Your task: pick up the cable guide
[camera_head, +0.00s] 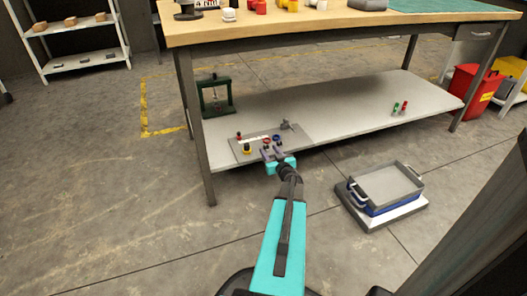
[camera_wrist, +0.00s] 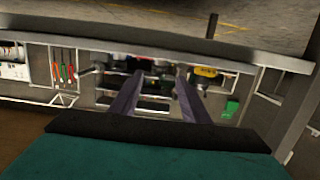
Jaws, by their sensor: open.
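My gripper (camera_head: 270,152) reaches the front of the workbench's lower shelf, at the right part of a flat grey plate (camera_head: 246,154). Small parts stand on this plate: a yellow and black one (camera_head: 246,149), red and blue ones close to my fingers, and a grey bracket-like piece (camera_head: 285,125) behind. I cannot tell which of them is the cable guide. In the wrist view my gripper (camera_wrist: 160,76) has its two dark fingers apart, with dark parts beyond the tips and a yellow part (camera_wrist: 206,72) to their right. Nothing shows clearly held between them.
The lower shelf (camera_head: 350,112) is bare right of the plate, except small green and red items (camera_head: 399,107). A dark green press-like frame (camera_head: 215,97) stands behind the plate. The wooden bench top (camera_head: 330,22) overhangs the shelf. A grey tray (camera_head: 388,186) sits on the floor at right.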

